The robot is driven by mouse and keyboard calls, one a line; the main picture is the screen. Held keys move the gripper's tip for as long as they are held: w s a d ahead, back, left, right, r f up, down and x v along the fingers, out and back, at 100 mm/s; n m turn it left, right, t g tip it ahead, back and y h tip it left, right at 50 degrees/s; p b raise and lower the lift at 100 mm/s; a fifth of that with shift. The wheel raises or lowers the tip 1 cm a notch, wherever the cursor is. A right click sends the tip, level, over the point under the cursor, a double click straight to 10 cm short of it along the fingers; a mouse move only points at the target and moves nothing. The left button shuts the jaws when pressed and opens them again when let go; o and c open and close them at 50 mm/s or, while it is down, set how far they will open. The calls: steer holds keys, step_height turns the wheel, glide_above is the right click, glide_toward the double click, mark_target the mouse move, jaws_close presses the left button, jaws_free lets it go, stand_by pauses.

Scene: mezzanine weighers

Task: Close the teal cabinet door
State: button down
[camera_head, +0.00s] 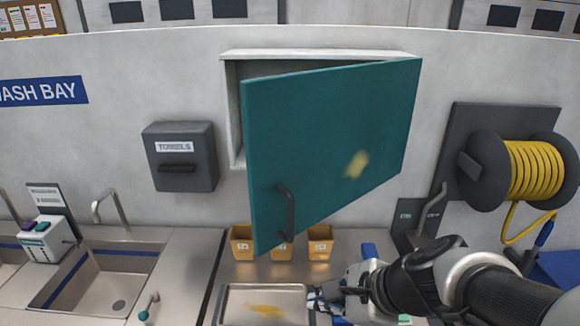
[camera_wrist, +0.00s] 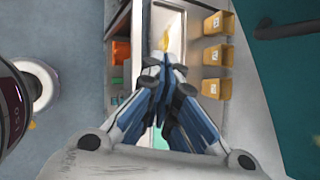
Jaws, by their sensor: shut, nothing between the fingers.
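The teal cabinet door (camera_head: 325,140) stands partly open on a white wall cabinet (camera_head: 235,110), hinged at its right side, with its free left edge swung out toward me. A dark bar handle (camera_head: 287,212) is near its lower left corner, and a yellow smudge marks its face. In the wrist view the door (camera_wrist: 297,90) fills the right edge, with part of the handle (camera_wrist: 285,28) at top right. My gripper (camera_head: 318,298) is low over the counter, below the door and apart from it. In the wrist view my gripper (camera_wrist: 163,68) has its fingertips together and empty.
Several orange bins (camera_head: 320,243) stand on the counter under the door. A metal tray (camera_head: 232,305) with a yellow smear lies in front of them. A sink (camera_head: 95,280) and towel dispenser (camera_head: 180,157) are left; a yellow hose reel (camera_head: 535,170) is right.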

steer(key=w+d+r+m+t+p, duration=0.1)
steer(key=w+d+r+m+p, duration=0.2)
steer(key=w+r+m+p, duration=0.45)
steer(key=w+a+f+m+b, duration=0.1)
steer(key=w+a+f+b, duration=0.2)
steer(key=w+a+f, duration=0.3)
steer(key=x, duration=0.2)
steer(key=shift+f, duration=0.45)
steer(key=shift+w+m+b, duration=0.15)
steer(key=shift+m+b, duration=0.1)
steer(key=shift+b, duration=0.05)
